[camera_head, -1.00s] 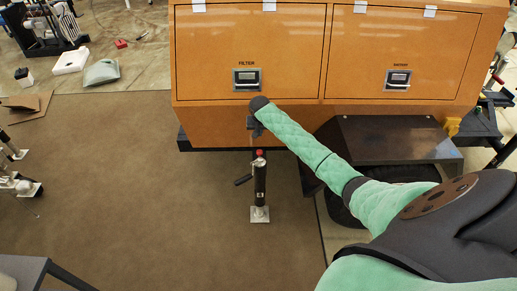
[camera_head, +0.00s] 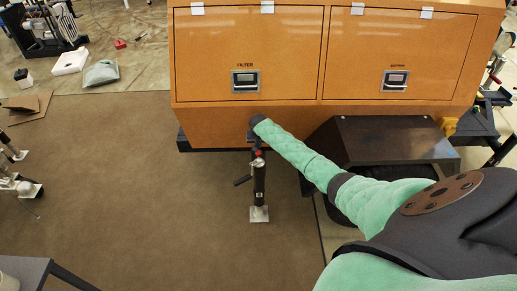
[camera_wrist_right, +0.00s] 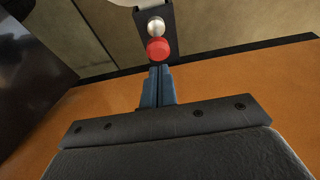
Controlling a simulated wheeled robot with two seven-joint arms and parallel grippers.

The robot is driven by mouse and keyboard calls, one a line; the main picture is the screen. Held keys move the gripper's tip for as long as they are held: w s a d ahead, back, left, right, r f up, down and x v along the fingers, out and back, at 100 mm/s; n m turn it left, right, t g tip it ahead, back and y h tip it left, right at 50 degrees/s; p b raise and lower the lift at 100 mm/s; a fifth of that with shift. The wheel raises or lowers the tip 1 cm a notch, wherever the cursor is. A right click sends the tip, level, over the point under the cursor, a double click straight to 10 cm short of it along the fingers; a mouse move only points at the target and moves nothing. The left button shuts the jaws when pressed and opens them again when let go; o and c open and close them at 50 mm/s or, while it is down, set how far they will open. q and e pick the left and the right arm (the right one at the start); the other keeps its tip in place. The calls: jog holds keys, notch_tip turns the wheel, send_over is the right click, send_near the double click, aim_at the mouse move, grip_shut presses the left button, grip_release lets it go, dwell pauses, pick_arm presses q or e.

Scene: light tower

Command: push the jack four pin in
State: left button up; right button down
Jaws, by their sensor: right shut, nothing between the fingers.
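The jack (camera_head: 259,185) stands upright on its foot plate, beside the lower edge of the orange cabinet. Its pin has a red knob (camera_head: 258,154), which also shows in the right wrist view (camera_wrist_right: 158,50) with a silver ball beyond it on a dark bracket. My right gripper (camera_wrist_right: 160,71) is shut and empty, its blue-grey fingertips pointing at the red knob and very close to it. I cannot tell whether they touch. In the head view the right gripper (camera_head: 255,137) is mostly hidden by its wrist. My left gripper is out of view.
The orange cabinet (camera_head: 215,125) with latched doors fills the area above the jack. A dark fender (camera_head: 385,140) lies right of my right forearm. The brown floor (camera_head: 130,190) left of the jack is clear.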

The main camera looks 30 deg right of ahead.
aim_at(259, 153)
notch_tip(259, 153, down, 3)
jog(key=shift+r, duration=0.2)
jog(key=shift+f, duration=0.2)
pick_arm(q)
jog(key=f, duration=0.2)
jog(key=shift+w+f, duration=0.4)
pick_arm(e)
jog(key=shift+f, duration=0.2)
notch_tip(259, 153, down, 2)
jog(key=shift+f+b, duration=0.2)
jog(key=shift+b, duration=0.25)
jog(key=shift+s, duration=0.1)
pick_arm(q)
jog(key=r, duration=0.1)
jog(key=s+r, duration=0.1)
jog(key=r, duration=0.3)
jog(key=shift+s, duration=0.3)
pick_arm(e)
jog(key=shift+f, duration=0.1)
